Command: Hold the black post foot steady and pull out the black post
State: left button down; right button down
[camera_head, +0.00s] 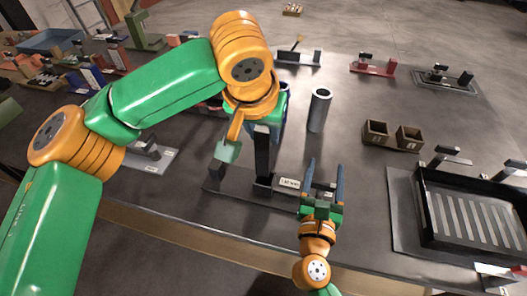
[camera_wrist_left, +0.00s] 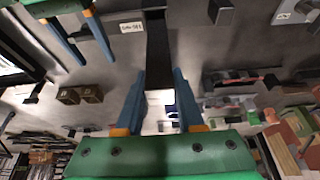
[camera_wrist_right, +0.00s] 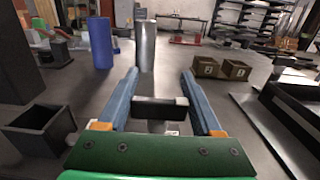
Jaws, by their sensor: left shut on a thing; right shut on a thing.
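The black post (camera_head: 262,160) stands upright on the black post foot (camera_head: 225,185), a long low base with a white label, near the table's front edge. My left gripper (camera_head: 257,136) is shut on the upper post; in the left wrist view the post (camera_wrist_left: 158,45) runs between its fingers (camera_wrist_left: 159,80). My right gripper (camera_head: 325,180) points away from the front edge and is shut on the foot's right part. In the right wrist view a black block of the foot (camera_wrist_right: 160,108) sits between its fingers (camera_wrist_right: 160,76). The post's top is partly hidden by my left gripper.
A grey cylinder (camera_head: 320,108) stands behind the foot, with a blue cylinder (camera_wrist_right: 101,42) left of it. Two small brown boxes (camera_head: 376,132) stand to the right. A black slatted tray (camera_head: 428,205) fills the right side. Several fixtures line the table's far side.

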pick_arm(q)
jog(key=shift+r, duration=1.6)
pick_arm(e)
grip_release()
jog(key=v, duration=1.2)
pick_arm(q)
jog(key=shift+f, duration=0.1)
pick_arm(e)
jog(key=shift+f, duration=0.1)
